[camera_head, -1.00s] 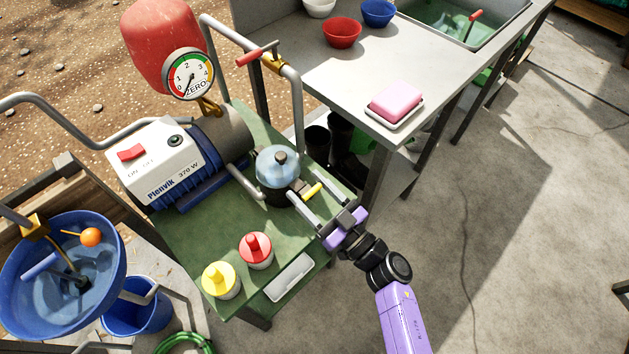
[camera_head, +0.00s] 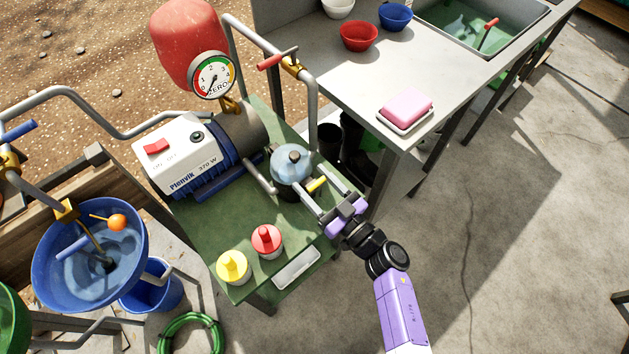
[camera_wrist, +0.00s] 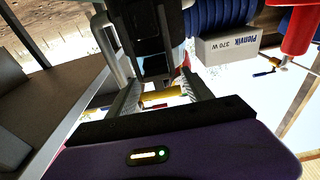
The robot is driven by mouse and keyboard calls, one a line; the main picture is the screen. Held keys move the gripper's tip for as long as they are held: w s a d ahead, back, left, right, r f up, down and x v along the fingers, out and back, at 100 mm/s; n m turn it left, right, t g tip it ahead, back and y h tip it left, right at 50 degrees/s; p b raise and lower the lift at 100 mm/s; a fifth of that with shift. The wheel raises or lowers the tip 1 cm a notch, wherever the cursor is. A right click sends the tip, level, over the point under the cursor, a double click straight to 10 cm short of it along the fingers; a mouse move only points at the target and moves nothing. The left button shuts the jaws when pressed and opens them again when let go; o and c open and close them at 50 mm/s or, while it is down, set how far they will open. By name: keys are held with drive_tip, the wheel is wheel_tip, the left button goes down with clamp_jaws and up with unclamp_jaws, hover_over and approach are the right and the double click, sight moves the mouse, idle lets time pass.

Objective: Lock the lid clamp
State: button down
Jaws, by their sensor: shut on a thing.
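The lidded pot (camera_head: 291,160) has a pale blue-grey domed lid and a dark body. It stands on the green bench near the pump. The clamp's short yellow handle (camera_head: 317,185) sticks out from its front right side. My gripper (camera_head: 317,188) reaches in from the lower right, one finger on each side of the yellow handle, and is shut on it. In the wrist view, the yellow handle (camera_wrist: 161,95) lies crosswise between the two fingers (camera_wrist: 162,92). A dark part in front hides much of the pot there. I cannot tell the latch position.
A white-and-blue pump (camera_head: 190,155) with a gauge (camera_head: 213,77) stands left of the pot. A red-topped container (camera_head: 267,243) and a yellow-topped one (camera_head: 233,268) stand on the green bench's front. A grey counter (camera_head: 315,60) lies behind. The concrete floor at right is open.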

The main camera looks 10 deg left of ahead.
drive_tip(key=shift+r, duration=0.1)
drive_tip(key=c, duration=0.6)
unclamp_jaws()
drive_tip(key=shift+o, duration=0.2)
drive_tip(key=v, duration=0.7)
drive_tip(key=shift+s+d, duration=0.2)
drive_tip(key=shift+d, duration=0.05)
